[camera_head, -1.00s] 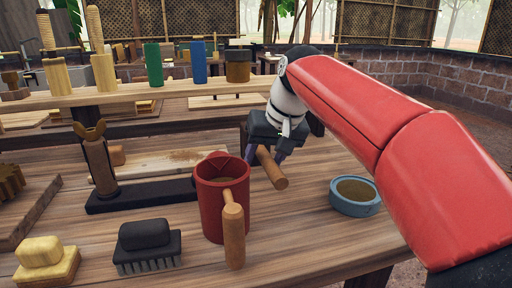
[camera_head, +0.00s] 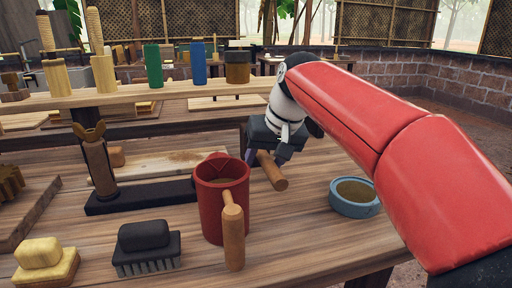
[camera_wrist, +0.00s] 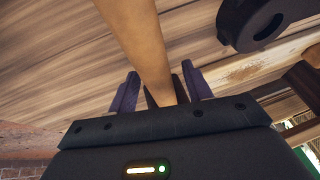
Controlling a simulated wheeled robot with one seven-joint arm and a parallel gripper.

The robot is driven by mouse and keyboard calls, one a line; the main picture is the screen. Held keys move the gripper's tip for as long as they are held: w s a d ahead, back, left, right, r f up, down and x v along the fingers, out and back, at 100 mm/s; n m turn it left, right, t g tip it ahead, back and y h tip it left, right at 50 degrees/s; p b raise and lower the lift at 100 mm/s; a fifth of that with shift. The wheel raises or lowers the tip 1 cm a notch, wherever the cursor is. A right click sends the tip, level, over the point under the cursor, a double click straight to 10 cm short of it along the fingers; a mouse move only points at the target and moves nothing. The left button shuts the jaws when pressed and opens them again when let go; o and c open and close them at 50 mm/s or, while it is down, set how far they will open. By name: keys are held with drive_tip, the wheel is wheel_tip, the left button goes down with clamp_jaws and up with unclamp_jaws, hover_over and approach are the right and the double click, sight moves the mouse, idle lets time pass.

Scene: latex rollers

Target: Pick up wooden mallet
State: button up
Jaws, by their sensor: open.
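The wooden mallet shows as a brown wooden piece (camera_head: 271,171) on the workbench, directly below my gripper (camera_head: 266,160). Its far part is hidden behind the gripper in the head view. In the wrist view a long brown wooden handle (camera_wrist: 137,38) runs from the top edge down between the fingers of my gripper (camera_wrist: 160,88). The jaws are open, with one finger on each side of the handle. I cannot tell whether either finger touches it. The mallet's head is not clearly visible.
A red pitcher (camera_head: 211,205) with a wooden handle stands left of the gripper. A blue bowl (camera_head: 354,198) sits to the right. A dark stand (camera_head: 140,196), a black brush (camera_head: 146,248) and a yellow brush (camera_head: 45,262) are further left. The bench front is partly clear.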

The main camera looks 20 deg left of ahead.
clamp_jaws()
drive_tip(key=shift+r, duration=0.1)
drive_tip(key=shift+r, duration=0.1)
